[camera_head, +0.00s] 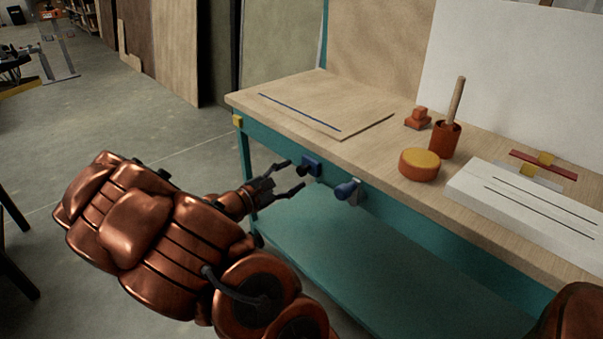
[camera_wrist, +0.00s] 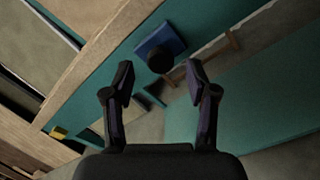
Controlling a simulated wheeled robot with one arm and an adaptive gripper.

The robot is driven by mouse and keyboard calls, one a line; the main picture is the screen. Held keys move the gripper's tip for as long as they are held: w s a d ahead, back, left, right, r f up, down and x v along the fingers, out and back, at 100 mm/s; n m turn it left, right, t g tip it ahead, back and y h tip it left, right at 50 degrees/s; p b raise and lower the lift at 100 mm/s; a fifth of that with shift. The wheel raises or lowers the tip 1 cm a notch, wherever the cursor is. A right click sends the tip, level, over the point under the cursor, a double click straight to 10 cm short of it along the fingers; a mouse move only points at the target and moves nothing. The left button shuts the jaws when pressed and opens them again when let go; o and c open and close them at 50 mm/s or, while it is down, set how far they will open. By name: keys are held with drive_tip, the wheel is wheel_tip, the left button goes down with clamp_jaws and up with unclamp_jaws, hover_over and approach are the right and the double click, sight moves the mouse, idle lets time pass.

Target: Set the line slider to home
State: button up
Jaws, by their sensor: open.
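My gripper (camera_head: 296,175) is open and empty in front of the workbench's teal front rail. A small blue block with a dark round knob (camera_head: 311,165) is on that rail, just beyond my fingertips. In the wrist view, the blue block (camera_wrist: 151,38) and its dark knob (camera_wrist: 160,60) lie ahead of the gap between the fingers of my gripper (camera_wrist: 160,72), apart from them. No label names the line slider, and I cannot tell for certain which part it is or where home is marked.
A blue knob on a grey mount (camera_head: 347,190) sticks out right of the block. The bench top (camera_head: 320,92) holds an orange-yellow round piece (camera_head: 420,165), a red cup with a stick (camera_head: 445,139) and a white slotted box (camera_head: 520,205). Open floor (camera_head: 150,120) lies left.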

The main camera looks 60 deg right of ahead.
sight(300, 172)
drive_tip(key=shift+x, duration=2.1)
clamp_jaws()
